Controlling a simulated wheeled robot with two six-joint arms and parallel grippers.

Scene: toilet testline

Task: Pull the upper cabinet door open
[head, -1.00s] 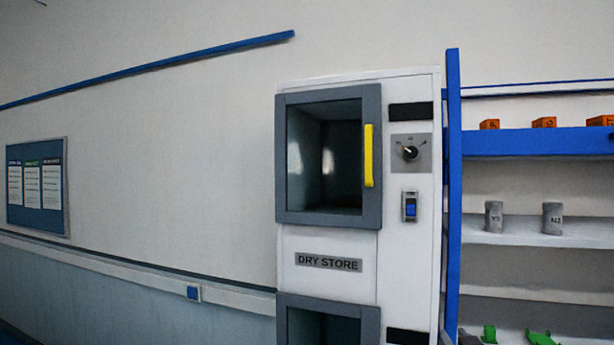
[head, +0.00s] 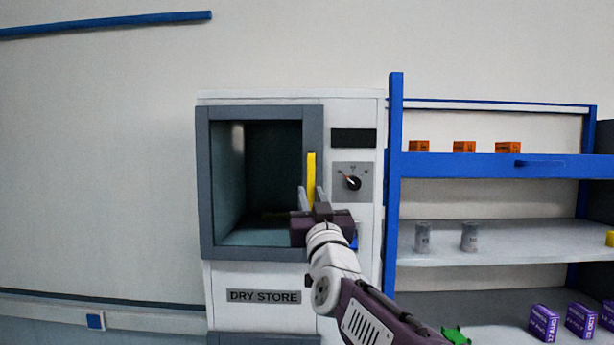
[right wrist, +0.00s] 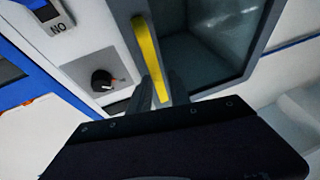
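The upper cabinet door (head: 204,185) is a grey frame around a dark glass pane, and it looks shut on the white cabinet. Its upright yellow handle (head: 311,168) is on the right side of the frame. My right gripper (head: 311,192) is at the handle's lower part, one finger on each side. In the right wrist view the yellow handle (right wrist: 147,52) runs down between the two spread fingers (right wrist: 160,88). The fingers look apart from it, though contact is hard to judge. My left gripper is not in view.
A dial (head: 352,183) sits right of the door, and my gripper partly hides a blue switch (head: 354,238). A "DRY STORE" label (head: 264,296) is below. A blue-framed shelf (head: 394,190) with boxes and cans stands close on the right.

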